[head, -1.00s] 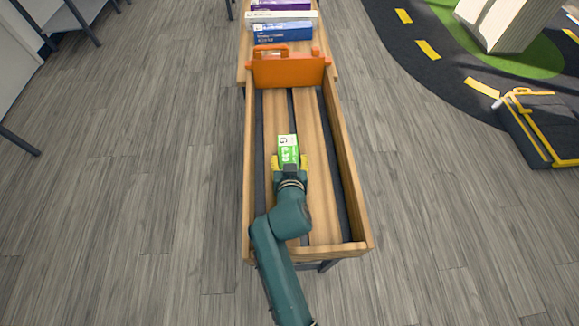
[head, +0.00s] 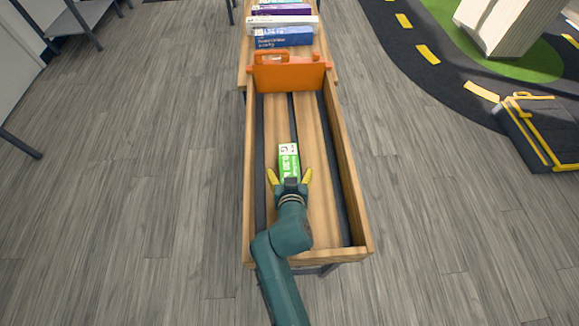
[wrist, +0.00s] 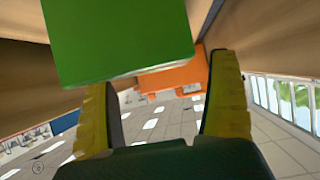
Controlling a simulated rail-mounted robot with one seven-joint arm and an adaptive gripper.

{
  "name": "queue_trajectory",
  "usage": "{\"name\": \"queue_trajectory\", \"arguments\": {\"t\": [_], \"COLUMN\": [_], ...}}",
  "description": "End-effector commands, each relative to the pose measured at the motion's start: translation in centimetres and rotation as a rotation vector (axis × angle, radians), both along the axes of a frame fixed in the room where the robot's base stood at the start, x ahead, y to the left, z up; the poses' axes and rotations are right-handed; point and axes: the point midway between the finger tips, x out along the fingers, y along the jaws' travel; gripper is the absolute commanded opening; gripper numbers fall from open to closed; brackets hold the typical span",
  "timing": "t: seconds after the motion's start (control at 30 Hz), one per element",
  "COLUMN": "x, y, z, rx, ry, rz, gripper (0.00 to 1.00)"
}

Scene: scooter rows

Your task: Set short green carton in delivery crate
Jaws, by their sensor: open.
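The short green carton (head: 289,161) with a white label stands inside the long wooden crate (head: 356,215), on its slatted floor. My gripper (head: 290,176) is open, with its yellow fingers spread to either side of the carton's near end. In the wrist view the green carton (wrist: 120,35) fills the upper left, just beyond the fingertips. My yellow fingers (wrist: 165,100) are wide apart there with nothing between them. Contact between the fingers and the carton does not show.
An orange panel (head: 290,76) closes the crate's far end. Several boxes, among them a blue one (head: 284,37), stand in a row beyond it. The crate floor around the carton is bare. A dark cart with yellow rails (head: 540,132) is at the right.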

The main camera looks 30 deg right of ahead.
Motion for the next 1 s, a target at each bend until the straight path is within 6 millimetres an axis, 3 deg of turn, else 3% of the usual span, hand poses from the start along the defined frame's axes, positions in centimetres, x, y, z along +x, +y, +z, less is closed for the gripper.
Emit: {"name": "queue_trajectory", "arguments": {"t": [0.1,0.3,0.43,0.53,0.57,0.67,0.7,0.8,0.9,1.0], "x": [-2.1,-4.0,-4.0,-3.0,-2.6,-1.3,-1.4,-3.4,-6.7,-9.6], "y": [1.0,1.9,2.0,2.4,2.6,4.0,4.8,7.0,9.0,10.3], "z": [1.6,2.6,3.0,6.1,8.0,17.7,22.2,32.6,40.2,44.5], "rx": [0.001,0.0,0.0,-0.001,-0.004,-0.017,-0.029,-0.072,-0.13,-0.178], "ry": [0.002,0.001,-0.008,-0.064,-0.095,-0.266,-0.346,-0.54,-0.701,-0.801], "rz": [0.002,0.001,0.003,0.021,0.032,0.099,0.136,0.233,0.315,0.365], "gripper": [0.9,0.9,0.9,0.9,0.9,0.9,0.9,0.9,0.9,0.9]}}
